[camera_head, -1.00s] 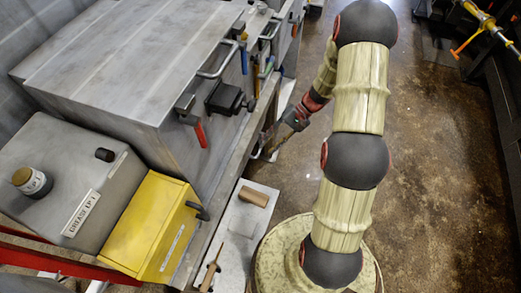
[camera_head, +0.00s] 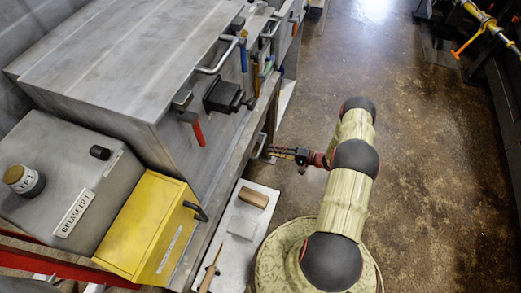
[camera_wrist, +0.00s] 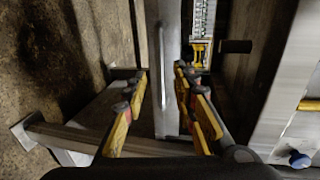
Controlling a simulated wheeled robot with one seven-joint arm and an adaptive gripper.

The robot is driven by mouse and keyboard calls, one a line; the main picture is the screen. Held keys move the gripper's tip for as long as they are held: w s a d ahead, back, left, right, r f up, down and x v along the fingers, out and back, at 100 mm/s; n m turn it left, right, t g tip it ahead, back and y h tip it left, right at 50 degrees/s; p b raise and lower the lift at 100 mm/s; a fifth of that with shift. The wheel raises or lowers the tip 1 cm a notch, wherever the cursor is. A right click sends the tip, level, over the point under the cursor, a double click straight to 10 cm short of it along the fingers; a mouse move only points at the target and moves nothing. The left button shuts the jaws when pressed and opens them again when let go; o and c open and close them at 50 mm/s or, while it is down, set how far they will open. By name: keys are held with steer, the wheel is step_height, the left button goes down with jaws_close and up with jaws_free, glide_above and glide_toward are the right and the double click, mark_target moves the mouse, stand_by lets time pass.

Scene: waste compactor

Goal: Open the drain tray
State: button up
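My gripper (camera_head: 272,152) reaches left, low beside the side of the compactor (camera_head: 110,60). A small pale metal loop handle (camera_head: 260,146) shows low on that side, right at my fingertips. It appears to belong to the drain tray, whose body I cannot make out. In the wrist view my gripper (camera_wrist: 160,82) is open, with its yellow fingers apart. An upright grey metal bar (camera_wrist: 168,75) lies in line with the gap between them. I cannot tell whether the fingers touch it.
A grey grease unit (camera_head: 60,175) and a yellow box (camera_head: 150,225) with a black handle stand at left. A metal shelf (camera_head: 235,230) holds a wooden-handled tool (camera_head: 253,197). A red-handled lever (camera_head: 197,132) hangs above. Open floor (camera_head: 430,170) lies right.

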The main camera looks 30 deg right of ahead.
mark_target(261, 148)
steer(key=b+x, duration=0.1)
steer(key=x, duration=0.6)
steer(key=shift+w+a+b, duration=0.2)
steer(key=shift+w+b, duration=0.05)
steer(key=shift+b, duration=0.05)
jaws_close()
stand_by(0.7)
